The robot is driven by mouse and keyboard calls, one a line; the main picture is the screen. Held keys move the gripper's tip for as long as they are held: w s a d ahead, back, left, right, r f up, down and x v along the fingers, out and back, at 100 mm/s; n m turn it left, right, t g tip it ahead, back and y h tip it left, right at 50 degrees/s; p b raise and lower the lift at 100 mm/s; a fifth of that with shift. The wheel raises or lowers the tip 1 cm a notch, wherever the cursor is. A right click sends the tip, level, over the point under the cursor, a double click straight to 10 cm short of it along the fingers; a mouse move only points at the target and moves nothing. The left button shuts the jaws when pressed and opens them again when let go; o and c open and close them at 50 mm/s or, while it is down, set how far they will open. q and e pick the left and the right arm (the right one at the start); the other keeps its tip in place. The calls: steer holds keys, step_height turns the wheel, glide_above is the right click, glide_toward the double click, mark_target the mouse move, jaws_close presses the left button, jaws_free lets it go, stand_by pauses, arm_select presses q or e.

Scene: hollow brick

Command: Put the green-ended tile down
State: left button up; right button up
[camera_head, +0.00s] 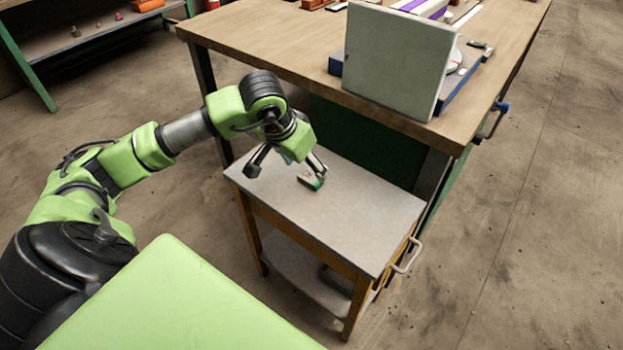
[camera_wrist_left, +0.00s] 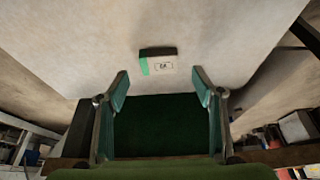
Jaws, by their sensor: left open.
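The green-ended tile (camera_head: 312,182) lies on the grey top of the small cart, close to one finger of my left gripper. In the left wrist view the tile (camera_wrist_left: 160,64) is a pale block with a green left end and a small dark marking. It lies beyond the fingertips and between their lines, with no finger closed on it. My left gripper (camera_head: 287,171) is open above the cart top, its fingers wide apart. Both fingers also show in the left wrist view (camera_wrist_left: 161,84). My right gripper is not in view.
The small cart (camera_head: 372,218) has a bare grey top around the tile and a handle at its right. A large wooden workbench (camera_head: 270,48) stands behind it, with a pale upright panel (camera_head: 393,62) near its front edge. A green-framed shelf (camera_head: 90,42) is at the far left.

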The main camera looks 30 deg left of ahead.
mark_target(312, 176)
arm_select(q)
steer(key=x, duration=0.4)
steer(key=shift+d, duration=0.1)
steer(key=shift+w+f, duration=0.1)
steer(key=shift+f, duration=0.15)
steer(key=c, duration=1.3)
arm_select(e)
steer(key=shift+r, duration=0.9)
arm_select(q)
steer(key=shift+r, duration=0.15)
